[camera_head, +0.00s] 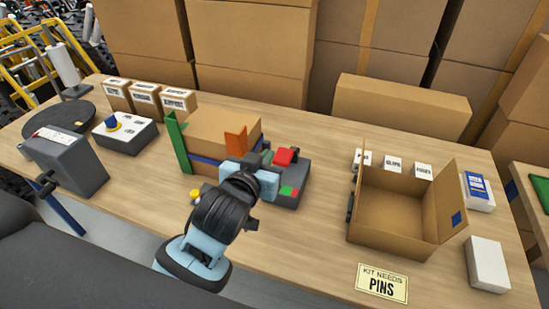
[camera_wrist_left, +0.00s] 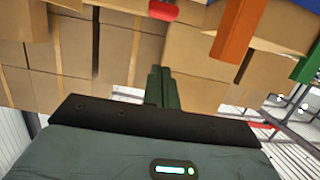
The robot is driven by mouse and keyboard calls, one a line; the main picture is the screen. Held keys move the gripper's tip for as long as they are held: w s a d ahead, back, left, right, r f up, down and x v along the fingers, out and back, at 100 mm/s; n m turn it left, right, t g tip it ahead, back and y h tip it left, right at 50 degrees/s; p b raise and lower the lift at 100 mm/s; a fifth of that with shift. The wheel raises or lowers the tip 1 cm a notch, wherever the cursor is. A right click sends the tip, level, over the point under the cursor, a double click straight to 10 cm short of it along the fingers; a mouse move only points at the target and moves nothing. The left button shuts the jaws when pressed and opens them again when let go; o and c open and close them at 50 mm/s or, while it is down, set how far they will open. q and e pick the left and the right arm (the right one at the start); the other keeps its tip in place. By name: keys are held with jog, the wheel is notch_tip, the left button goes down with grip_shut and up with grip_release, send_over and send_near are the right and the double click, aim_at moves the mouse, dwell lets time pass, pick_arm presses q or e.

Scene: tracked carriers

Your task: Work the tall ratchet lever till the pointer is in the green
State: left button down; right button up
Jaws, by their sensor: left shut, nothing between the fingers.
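A dark grey device (camera_head: 293,194) stands at the middle of the table, with a red grip-like block (camera_head: 284,157) above it. A small red and green patch (camera_head: 288,190) shows on its near side. I cannot make out a pointer on it. My left gripper (camera_head: 256,164) is at the device's left side and partly covers it. In the left wrist view, its fingers (camera_wrist_left: 158,86) are shut with nothing between them. The red part (camera_wrist_left: 163,10) shows beyond the fingertips there, apart from them. My right gripper is not in view.
Left of the device, a cardboard box (camera_head: 222,128) stands between a green upright (camera_head: 179,143) and an orange upright (camera_head: 236,142). An open carton (camera_head: 390,230) is at the right.

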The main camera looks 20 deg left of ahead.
aim_at(288, 155)
pick_arm(q)
jog(key=w+f, duration=0.5)
jog(key=w, duration=0.1)
jog(key=shift+f, duration=0.3)
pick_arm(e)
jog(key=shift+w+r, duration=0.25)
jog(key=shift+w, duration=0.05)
pick_arm(q)
jog(key=shift+d, duration=0.1)
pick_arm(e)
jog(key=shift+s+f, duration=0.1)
